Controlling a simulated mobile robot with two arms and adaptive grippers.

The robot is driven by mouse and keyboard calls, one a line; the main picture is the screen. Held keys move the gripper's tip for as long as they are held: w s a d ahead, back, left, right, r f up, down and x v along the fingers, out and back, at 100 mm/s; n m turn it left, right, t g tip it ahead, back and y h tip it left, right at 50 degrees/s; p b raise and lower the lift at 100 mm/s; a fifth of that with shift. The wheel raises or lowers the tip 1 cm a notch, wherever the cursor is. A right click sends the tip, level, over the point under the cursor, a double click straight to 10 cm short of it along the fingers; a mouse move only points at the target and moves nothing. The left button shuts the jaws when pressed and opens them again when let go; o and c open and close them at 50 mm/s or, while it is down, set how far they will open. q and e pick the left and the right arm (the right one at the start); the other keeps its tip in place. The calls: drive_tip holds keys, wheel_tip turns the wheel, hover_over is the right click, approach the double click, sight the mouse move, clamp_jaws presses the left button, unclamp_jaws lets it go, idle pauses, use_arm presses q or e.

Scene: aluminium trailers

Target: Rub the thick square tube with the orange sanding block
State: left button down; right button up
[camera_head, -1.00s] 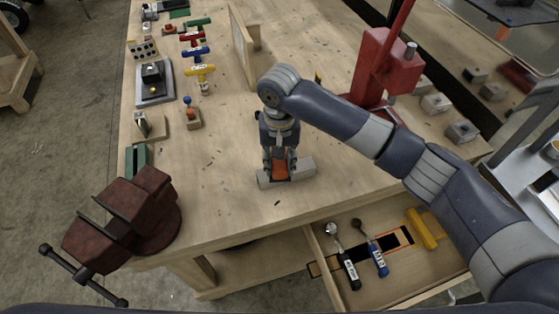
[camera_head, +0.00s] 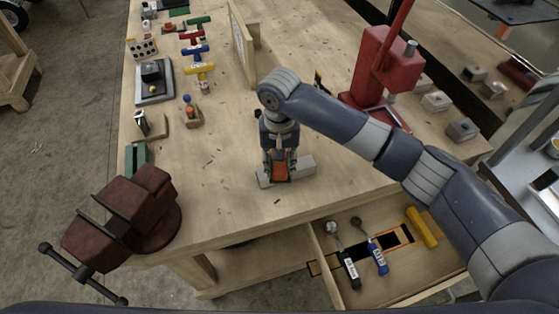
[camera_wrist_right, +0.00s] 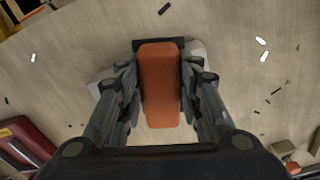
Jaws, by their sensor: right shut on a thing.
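The thick square tube (camera_head: 304,167) is a grey bar lying on the workbench near its front edge. My right gripper (camera_head: 280,172) is over its middle, pointing down, and shut on the orange sanding block (camera_head: 280,169). In the right wrist view the block (camera_wrist_right: 160,85) sits between both fingers of the gripper (camera_wrist_right: 160,95). The tube (camera_wrist_right: 104,82) shows partly on either side beneath them. The block is at the tube's top; whether it touches is hard to tell. My left gripper is not in view.
A dark red vise (camera_head: 130,215) stands at the bench's front left corner. A red press (camera_head: 375,75) stands to the right. Coloured T-handles (camera_head: 199,70) stand at back left. Dark flecks lie around the tube.

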drive_tip(key=shift+f, duration=0.35)
drive_tip(key=shift+d, duration=0.1)
drive_tip(key=shift+w+d+r+p, duration=0.15)
drive_tip(key=shift+d+p, duration=0.3)
drive_tip(key=shift+w+d+r+p, duration=0.1)
drive_tip(key=shift+w+d+p, duration=0.05)
drive_tip(key=shift+d+p, duration=0.3)
drive_tip(key=shift+w+d+p, duration=0.3)
drive_tip(key=shift+d+p, duration=0.25)
drive_tip(key=shift+d, duration=0.35)
drive_tip(key=shift+f+p, duration=0.15)
drive_tip(key=shift+p, duration=0.35)
drive_tip(key=shift+s+a+p, duration=0.35)
drive_tip(key=shift+a+p, duration=0.15)
drive_tip(key=shift+a, duration=0.35)
drive_tip(key=shift+s+a+f+p, duration=0.1)
drive_tip(key=shift+s+a+p, duration=0.1)
drive_tip(key=shift+a, duration=0.35)
drive_tip(key=shift+s+a+f+p, duration=0.1)
drive_tip(key=shift+s+a+p, duration=0.1)
drive_tip(key=shift+a, duration=0.35)
